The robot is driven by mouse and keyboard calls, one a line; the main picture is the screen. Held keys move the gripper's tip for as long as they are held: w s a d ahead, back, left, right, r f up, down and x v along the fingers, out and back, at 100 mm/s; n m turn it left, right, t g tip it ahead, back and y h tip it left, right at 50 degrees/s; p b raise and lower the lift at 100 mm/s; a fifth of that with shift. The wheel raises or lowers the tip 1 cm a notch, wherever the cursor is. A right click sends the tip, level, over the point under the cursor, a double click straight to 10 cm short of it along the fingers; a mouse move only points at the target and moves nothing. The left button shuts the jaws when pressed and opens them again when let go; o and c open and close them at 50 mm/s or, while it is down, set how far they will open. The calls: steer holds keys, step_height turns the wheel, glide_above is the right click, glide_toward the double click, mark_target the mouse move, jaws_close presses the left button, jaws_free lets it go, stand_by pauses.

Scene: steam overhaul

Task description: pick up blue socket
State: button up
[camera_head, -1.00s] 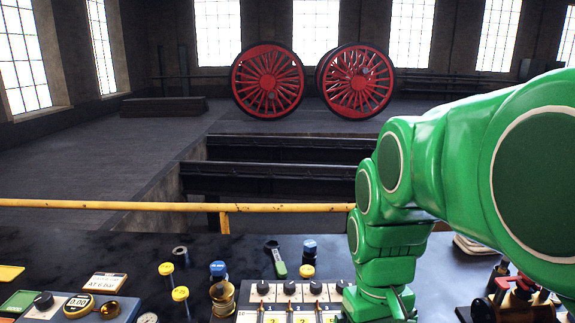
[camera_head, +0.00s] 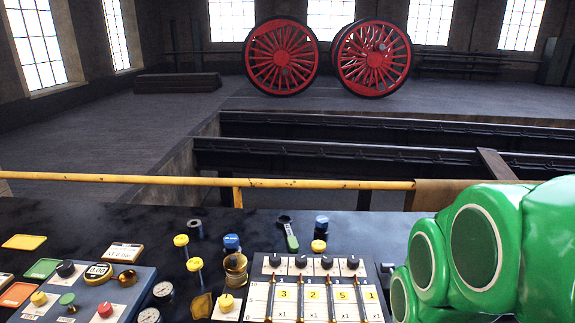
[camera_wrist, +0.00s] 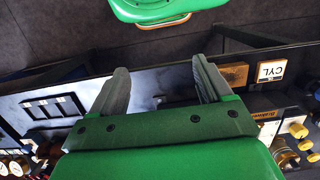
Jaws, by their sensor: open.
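Two blue-topped pieces that look like sockets stand on the dark bench in the head view. One blue socket (camera_head: 232,242) is left of centre, just behind a brass cup. The other blue socket (camera_head: 321,221) stands further right, behind a yellow-topped piece (camera_head: 319,246). I cannot tell which one the task means. My gripper (camera_wrist: 159,68) shows in the wrist view with its two dark fingers wide apart and nothing between them. It is out of the head view, where only my green arm shows at lower right. I make out no blue socket between the fingers.
A brass cup (camera_head: 235,268), a green-handled tool (camera_head: 290,236) and a panel with several levers (camera_head: 305,296) crowd the bench. A blue gauge box (camera_head: 100,295) is at left. A yellow rail (camera_head: 130,179) runs behind the bench.

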steer(key=shift+r, duration=0.1)
step_height(320, 180, up, 5)
steer(key=w+a+r+m+y, duration=0.1)
steer(key=w+a+m+y, duration=0.25)
steer(key=w+a, duration=0.65)
steer(key=w+a+r+m+y, duration=0.2)
steer(key=w+a+m+y, duration=0.3)
steer(key=w, duration=0.9)
steer(key=w+a+r+m+y, duration=0.1)
steer(key=w+a+m, duration=0.1)
steer(key=w+a, duration=0.85)
steer(key=w+a+f+m+t+y, duration=0.15)
steer(key=w+m, duration=0.25)
steer(key=w, duration=0.6)
steer(key=w+a+f+m+y, duration=0.3)
steer(key=w, duration=0.6)
glide_toward(232, 244)
steer(key=w+a+f, duration=0.2)
steer(key=a, duration=0.1)
steer(key=shift+w+a+f, duration=0.1)
steer(key=shift+w+f, duration=0.1)
steer(key=shift+h, duration=0.3)
steer(key=shift+x, duration=3.85)
steer(key=shift+c, duration=0.4)
